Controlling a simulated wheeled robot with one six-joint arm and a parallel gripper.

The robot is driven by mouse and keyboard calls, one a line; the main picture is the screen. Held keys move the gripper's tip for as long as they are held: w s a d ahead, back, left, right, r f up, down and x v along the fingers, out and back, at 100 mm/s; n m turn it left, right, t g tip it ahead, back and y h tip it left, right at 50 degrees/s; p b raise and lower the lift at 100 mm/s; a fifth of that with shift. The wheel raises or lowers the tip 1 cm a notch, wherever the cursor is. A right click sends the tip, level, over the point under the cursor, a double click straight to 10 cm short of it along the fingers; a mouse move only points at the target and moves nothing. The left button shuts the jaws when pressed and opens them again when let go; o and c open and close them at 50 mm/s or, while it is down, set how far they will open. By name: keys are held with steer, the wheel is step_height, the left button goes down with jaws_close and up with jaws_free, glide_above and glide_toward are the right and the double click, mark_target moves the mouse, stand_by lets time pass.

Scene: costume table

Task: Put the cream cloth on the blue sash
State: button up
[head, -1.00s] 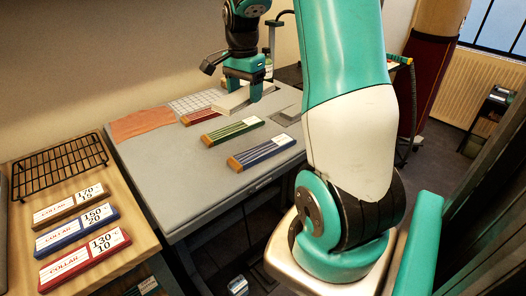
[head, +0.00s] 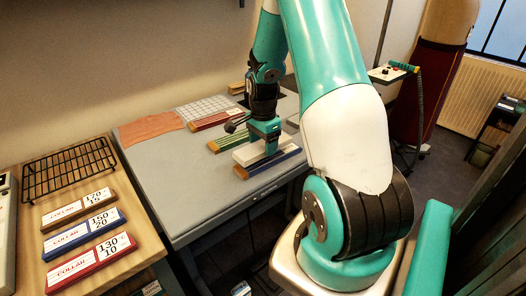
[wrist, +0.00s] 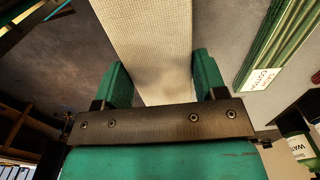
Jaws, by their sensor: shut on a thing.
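The cream cloth (head: 257,151) is a flat, folded strip. My gripper (head: 266,143) is shut on it. In the wrist view the cloth (wrist: 148,40) runs out between the two green fingers (wrist: 160,85). In the head view the cloth is right over the blue sash (head: 283,166), a long striped blue piece with a wooden-coloured end near the table's front edge. The cloth covers much of the sash's back side. Whether the two touch cannot be told. The sash is hidden in the wrist view.
The green sash (head: 229,139) lies just behind; it also shows in the wrist view (wrist: 275,50). The red sash (head: 211,122), a grid mat (head: 190,110) and an orange cloth (head: 150,128) are farther back. A wire rack (head: 70,168) and collar blocks (head: 92,262) are on the left table.

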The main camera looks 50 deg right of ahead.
mark_target(263, 145)
steer(key=shift+f, duration=1.7)
steer(key=shift+f, duration=0.15)
steer(key=o, duration=0.9)
